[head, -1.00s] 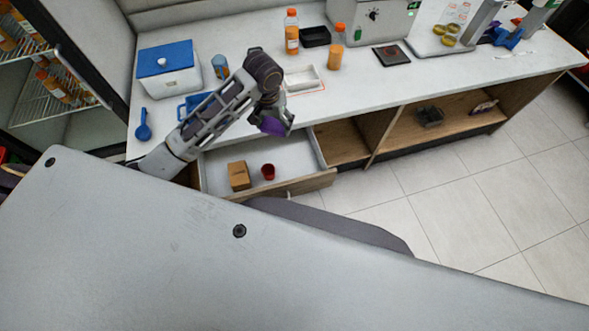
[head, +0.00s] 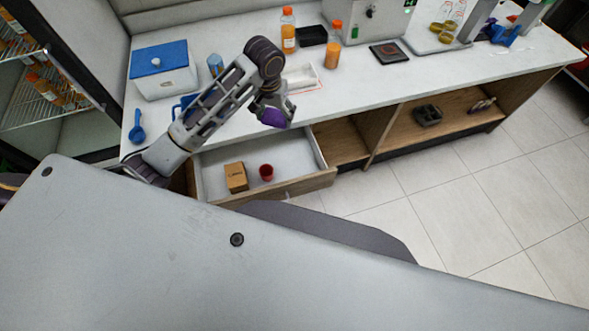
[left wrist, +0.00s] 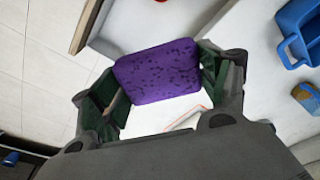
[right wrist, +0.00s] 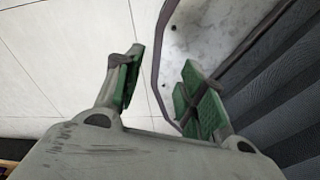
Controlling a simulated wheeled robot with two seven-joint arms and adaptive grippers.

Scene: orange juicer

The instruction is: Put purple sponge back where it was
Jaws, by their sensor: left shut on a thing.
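The purple sponge (head: 272,117) is held in my left gripper (head: 277,108), above the front edge of the counter and the open drawer. In the left wrist view the sponge (left wrist: 158,71) sits between the two green-padded fingers, which are shut on it. The open drawer (head: 290,187) holds a small brown box (head: 236,177) and a red cup (head: 266,172). A white tray (head: 301,77) lies on the counter behind the gripper. My right gripper (right wrist: 160,90) shows only in its wrist view, open and empty, with floor behind it.
On the counter stand a white box with blue lid (head: 163,70), a blue scoop (head: 137,127), orange bottles (head: 333,45), a black tray (head: 312,36) and a dark scale (head: 389,52). Open shelves (head: 440,112) lie right of the drawer.

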